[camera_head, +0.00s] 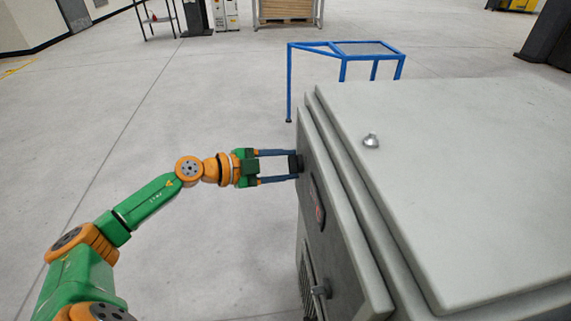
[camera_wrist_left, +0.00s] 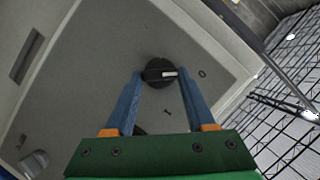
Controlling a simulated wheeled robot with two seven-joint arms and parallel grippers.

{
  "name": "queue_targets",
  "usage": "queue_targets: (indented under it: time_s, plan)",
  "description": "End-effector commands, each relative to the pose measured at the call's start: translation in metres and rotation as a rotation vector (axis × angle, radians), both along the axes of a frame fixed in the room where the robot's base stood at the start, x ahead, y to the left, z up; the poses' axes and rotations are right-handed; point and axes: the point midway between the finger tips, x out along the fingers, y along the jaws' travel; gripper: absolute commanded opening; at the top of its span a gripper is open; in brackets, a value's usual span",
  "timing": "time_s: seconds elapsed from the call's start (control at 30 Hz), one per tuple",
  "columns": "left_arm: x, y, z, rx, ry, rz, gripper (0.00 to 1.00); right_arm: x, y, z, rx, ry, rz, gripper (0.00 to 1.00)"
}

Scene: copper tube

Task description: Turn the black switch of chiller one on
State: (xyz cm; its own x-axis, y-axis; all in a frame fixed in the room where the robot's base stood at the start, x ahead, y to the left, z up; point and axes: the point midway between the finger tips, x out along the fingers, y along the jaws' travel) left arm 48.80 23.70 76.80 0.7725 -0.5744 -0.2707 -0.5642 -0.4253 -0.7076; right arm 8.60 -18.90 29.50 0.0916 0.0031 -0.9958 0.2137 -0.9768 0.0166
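The chiller (camera_head: 450,170) is a grey cabinet on the right of the head view. Its black rotary switch (camera_head: 298,163) sits on the side panel that faces my left arm. In the left wrist view the switch (camera_wrist_left: 158,72) is a round black knob with a white mark pointing at the "0" label (camera_wrist_left: 202,74). An "I" label (camera_wrist_left: 168,111) is lower down. My left gripper (camera_head: 296,165) is open, its blue fingers reaching to either side of the knob, with what looks like a small gap. My right gripper is not in view.
A blue metal frame stand (camera_head: 345,50) stands behind the chiller. The floor around my left arm is clear.

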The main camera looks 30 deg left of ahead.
Motion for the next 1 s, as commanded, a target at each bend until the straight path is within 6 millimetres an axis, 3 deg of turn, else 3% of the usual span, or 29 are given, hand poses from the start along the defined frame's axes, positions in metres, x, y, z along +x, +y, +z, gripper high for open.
queue_targets:
  time_s: [0.03,0.1,0.37,0.67,1.0]
  plan:
    - [0.000,0.000,0.000,0.000,0.001,-0.001,0.17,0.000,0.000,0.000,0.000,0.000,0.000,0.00]
    - [0.000,0.000,0.000,0.000,0.001,-0.001,0.00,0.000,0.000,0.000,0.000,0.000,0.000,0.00]
    - [-0.001,0.000,-0.001,0.019,-0.024,-0.001,0.00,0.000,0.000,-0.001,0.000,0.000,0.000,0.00]
    - [-0.002,-0.001,-0.005,0.131,-0.174,0.000,0.00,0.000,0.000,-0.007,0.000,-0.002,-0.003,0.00]
    - [-0.003,-0.002,-0.012,0.324,-0.432,0.001,0.00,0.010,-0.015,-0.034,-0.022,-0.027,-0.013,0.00]
